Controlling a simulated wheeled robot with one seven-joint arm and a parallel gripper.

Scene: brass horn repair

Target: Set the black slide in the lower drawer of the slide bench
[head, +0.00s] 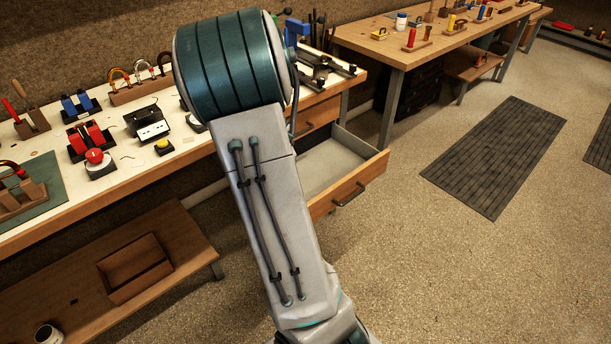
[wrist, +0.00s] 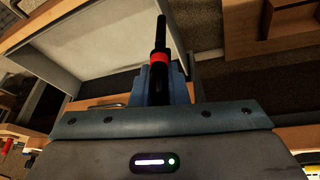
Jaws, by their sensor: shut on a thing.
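My gripper (wrist: 162,78) is shut on the black slide (wrist: 160,42), a dark rod with a red band, in the wrist view. The slide points away from the jaws, its lower part between the blue fingers. The lower drawer (head: 374,172) of the slide bench stands pulled out in the head view, with a wooden front and pale grey inside. The visible part of its floor is bare. The drawer also shows in the wrist view (wrist: 58,20), where the slide's tip overlaps its inner side; the gap between them is unclear. My arm hides the gripper and slide in the head view.
The bench top (head: 118,178) carries tools and a red button (head: 95,156). A closed upper drawer (head: 318,116) sits above the open one. A low shelf holds an open wooden box (head: 137,270). Open floor and a dark mat (head: 495,155) lie to the right.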

